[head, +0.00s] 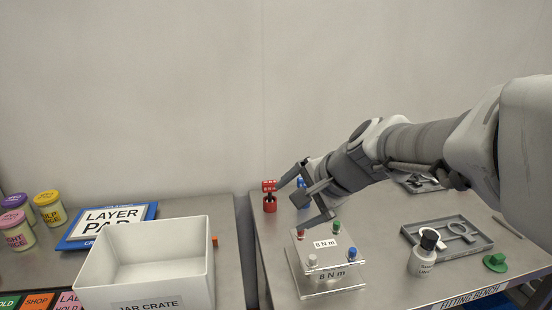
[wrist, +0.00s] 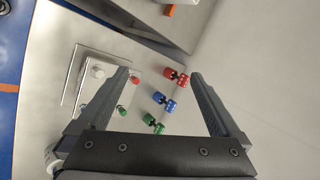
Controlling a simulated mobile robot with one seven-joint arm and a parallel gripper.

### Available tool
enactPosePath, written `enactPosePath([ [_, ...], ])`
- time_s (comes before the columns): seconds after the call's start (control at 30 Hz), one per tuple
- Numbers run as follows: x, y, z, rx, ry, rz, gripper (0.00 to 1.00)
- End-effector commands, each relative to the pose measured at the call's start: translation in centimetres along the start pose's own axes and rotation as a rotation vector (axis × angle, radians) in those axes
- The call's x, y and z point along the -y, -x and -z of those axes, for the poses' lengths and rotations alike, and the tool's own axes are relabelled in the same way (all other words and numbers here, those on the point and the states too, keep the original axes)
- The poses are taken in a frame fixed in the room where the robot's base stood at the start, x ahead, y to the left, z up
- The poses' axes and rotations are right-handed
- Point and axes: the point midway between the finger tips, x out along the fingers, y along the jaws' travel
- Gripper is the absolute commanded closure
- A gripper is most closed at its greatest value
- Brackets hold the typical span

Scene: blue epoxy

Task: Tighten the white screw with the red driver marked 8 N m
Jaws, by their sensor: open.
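The red driver (head: 269,197) stands upright at the fitting bench's left end; it also shows in the wrist view (wrist: 176,76), between my fingertips in the picture. A blue driver (head: 302,196) stands beside it, partly hidden by my gripper. A green driver (wrist: 153,124) shows in the wrist view. My gripper (head: 292,207) is open and empty, above and near the drivers. The screw block (head: 318,280), labelled 8 N m, stands in front. Its white screw (head: 313,261) is at the front left, with red, green and blue screws at the other corners.
A grey tray (head: 484,236) with a tool, a bottle (head: 423,258) and a green object (head: 496,262) lie to the right. A white jar crate (head: 190,290), layer pad (head: 72,242) and several jars are on the left table, across a gap.

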Motion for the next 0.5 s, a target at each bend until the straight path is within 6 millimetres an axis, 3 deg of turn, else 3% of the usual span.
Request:
enactPosePath([
  [0.03, -0.1, -2.7, 0.9, 0.021, -0.106, 0.03, 0.0],
  [0.1, 0.9, -5.2, 2.1, 0.049, -0.261, 0.081, 0.0],
  [0.3, 2.7, -12.1, 6.5, 0.136, -0.731, 0.217, 0.0],
  [0.5, 2.9, -17.6, 11.8, 0.224, -1.189, 0.33, 0.0],
])
